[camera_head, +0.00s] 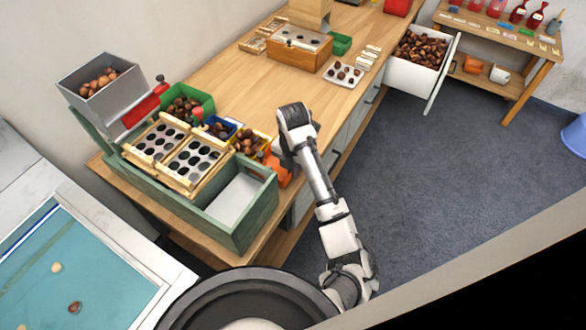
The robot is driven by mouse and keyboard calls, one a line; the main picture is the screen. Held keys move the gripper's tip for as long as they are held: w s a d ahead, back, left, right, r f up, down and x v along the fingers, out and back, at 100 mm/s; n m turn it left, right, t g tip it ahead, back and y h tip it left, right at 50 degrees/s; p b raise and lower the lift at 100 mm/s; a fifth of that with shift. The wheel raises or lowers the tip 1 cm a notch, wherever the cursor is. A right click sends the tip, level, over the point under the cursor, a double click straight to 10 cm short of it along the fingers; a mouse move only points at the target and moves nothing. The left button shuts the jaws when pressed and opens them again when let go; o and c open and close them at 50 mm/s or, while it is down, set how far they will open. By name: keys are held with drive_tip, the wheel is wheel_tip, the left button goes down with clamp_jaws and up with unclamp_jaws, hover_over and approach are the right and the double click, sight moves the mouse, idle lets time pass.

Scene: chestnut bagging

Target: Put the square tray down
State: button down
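A small white square tray (344,82) with several chestnuts lies flat on the wooden counter, right of the wooden box. My gripper (283,158) points down at the front edge of the counter, apart from that tray. It is beside an orange thing (279,174), which may be a bin, and the yellow bin (264,146). The arm links partly hide the gripper's fingers. I cannot tell whether it is open or shut, or whether it holds anything. Two wooden-framed boards with dark round holes (197,161) sit on the green machine (255,218) at left.
A grey hopper (108,101) of chestnuts stands over the machine. Green (205,103) and blue (229,122) bins sit behind the boards. A wooden box (297,58) is farther back. An open white drawer (408,79) of chestnuts juts out. Counter between bins and box is clear.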

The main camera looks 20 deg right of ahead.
drive_tip(key=c, duration=1.7)
unclamp_jaws()
wheel_tip(320, 180, up, 12)
drive_tip(key=shift+r+p, duration=0.1)
drive_tip(key=shift+p, duration=1.1)
